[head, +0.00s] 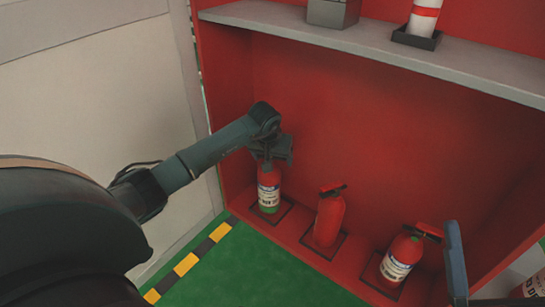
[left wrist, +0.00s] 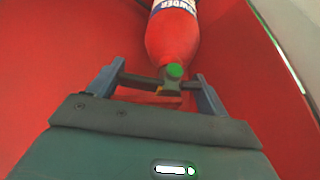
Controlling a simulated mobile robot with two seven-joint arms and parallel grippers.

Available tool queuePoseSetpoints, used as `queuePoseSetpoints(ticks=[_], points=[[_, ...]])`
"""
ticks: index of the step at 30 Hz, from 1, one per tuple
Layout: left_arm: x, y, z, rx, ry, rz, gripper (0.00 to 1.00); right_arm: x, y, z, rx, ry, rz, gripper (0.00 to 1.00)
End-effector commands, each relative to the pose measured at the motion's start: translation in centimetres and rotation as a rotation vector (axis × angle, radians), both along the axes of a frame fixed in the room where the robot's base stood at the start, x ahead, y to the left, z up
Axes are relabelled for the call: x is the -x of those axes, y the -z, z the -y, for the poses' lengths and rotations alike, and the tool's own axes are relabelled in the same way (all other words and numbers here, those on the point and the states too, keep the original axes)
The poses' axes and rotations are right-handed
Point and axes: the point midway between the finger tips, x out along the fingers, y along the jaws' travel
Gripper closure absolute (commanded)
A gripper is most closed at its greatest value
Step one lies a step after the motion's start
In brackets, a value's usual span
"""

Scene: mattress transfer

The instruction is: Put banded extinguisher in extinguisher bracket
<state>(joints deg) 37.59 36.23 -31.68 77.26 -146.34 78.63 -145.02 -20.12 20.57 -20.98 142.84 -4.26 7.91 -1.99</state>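Three red extinguishers stand in a row on dark square bases in the red cabinet. The left one (head: 268,188) has a white label and a green band low on its body. The middle one (head: 328,216) shows no label. The right one (head: 400,257) has a white label. My left gripper (head: 270,160) is at the top of the left extinguisher. In the left wrist view its spread fingers (left wrist: 160,82) straddle the valve and handle (left wrist: 172,82); firm contact is not clear. A blue-grey part, apparently my right gripper (head: 456,262), shows at the lower right, cut off.
A grey shelf (head: 385,45) crosses above, holding a grey box (head: 333,12) and a white-and-red cylinder (head: 424,15). Green floor with a yellow-black strip (head: 187,264) lies in front. The pale wall (head: 95,90) is at left. Another labelled object (head: 533,285) shows at lower right.

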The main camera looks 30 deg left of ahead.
Motion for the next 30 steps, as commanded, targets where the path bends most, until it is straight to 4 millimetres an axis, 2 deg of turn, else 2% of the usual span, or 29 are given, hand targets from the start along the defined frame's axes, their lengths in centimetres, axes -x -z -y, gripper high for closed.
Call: queuePoseSetpoints(ticks=[1,8,17,20,22,30], points=[[0.0,0.0,0.0,-0.001,0.0,0.0,0.19,0.0,-0.1,0.0,0.001,0.0,0.007,0.0],[0.0,0.0,0.0,0.0,0.0,0.0,0.0,0.0,-0.1,0.0,0.0,0.0,0.006,0.0],[0.0,-0.4,0.0,0.001,-0.001,0.0,0.0,0.0,-0.4,0.0,0.0,-0.001,0.003,0.0],[0.4,-1.7,0.1,-0.003,0.001,0.002,0.0,-0.1,-0.4,0.0,-0.001,0.0,-0.028,0.0],[0.8,-3.0,0.1,-0.003,0.0,0.003,0.0,-0.1,1.2,-0.1,-0.008,0.003,-0.126,0.0],[2.9,-8.4,0.9,-0.003,0.001,0.003,0.0,0.7,4.2,-0.5,-0.032,0.005,-0.364,0.0]])
